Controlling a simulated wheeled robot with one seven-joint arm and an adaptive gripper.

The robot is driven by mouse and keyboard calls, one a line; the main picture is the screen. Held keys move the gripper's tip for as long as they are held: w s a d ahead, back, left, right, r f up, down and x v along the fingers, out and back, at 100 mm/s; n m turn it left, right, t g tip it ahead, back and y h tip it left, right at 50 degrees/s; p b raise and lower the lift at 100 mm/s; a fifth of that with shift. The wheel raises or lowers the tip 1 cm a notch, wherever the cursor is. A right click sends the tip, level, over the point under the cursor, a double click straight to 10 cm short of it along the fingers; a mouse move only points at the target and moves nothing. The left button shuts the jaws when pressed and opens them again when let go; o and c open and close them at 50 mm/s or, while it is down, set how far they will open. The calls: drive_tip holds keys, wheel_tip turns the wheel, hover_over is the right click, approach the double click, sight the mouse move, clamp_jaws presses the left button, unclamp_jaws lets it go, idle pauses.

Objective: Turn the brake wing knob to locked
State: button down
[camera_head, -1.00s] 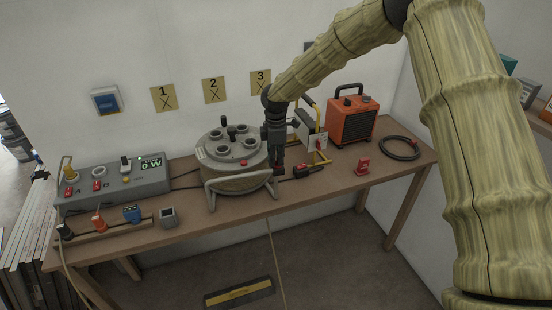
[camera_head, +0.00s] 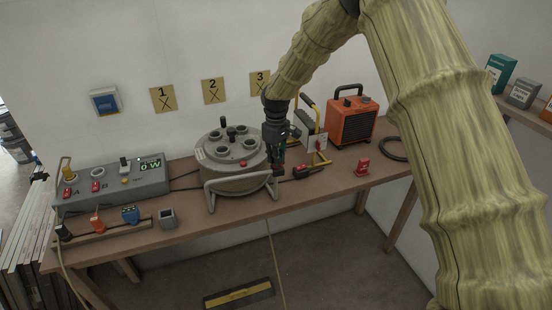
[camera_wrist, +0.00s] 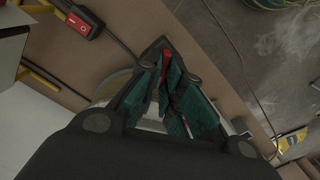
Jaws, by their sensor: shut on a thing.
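The grey cable reel (camera_head: 222,180) stands on its tubular frame at the middle of the bench. My gripper (camera_head: 278,170) points down at the reel's right side, close against it. In the wrist view my gripper's green-padded fingers (camera_wrist: 168,85) are drawn together around a small red and dark part, the brake wing knob (camera_wrist: 165,62). The fingers cover most of the knob, so its angle and any locked marking cannot be read. In the head view my gripper hides the knob.
A red and black switch (camera_head: 303,172) lies just right of my gripper, with a yellow-framed work lamp (camera_head: 314,140) behind it. An orange heater (camera_head: 350,122) stands farther right. A grey power panel (camera_head: 112,184) fills the bench's left end. A small red block (camera_head: 362,167) stands near the front edge.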

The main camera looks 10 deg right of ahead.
drive_tip(key=m, duration=0.6)
drive_tip(key=shift+w+d, duration=0.1)
drive_tip(key=shift+d, duration=0.1)
drive_tip(key=shift+m, duration=0.4)
drive_tip(key=c, duration=1.6)
unclamp_jaws()
wheel_tip(320, 180, up, 12)
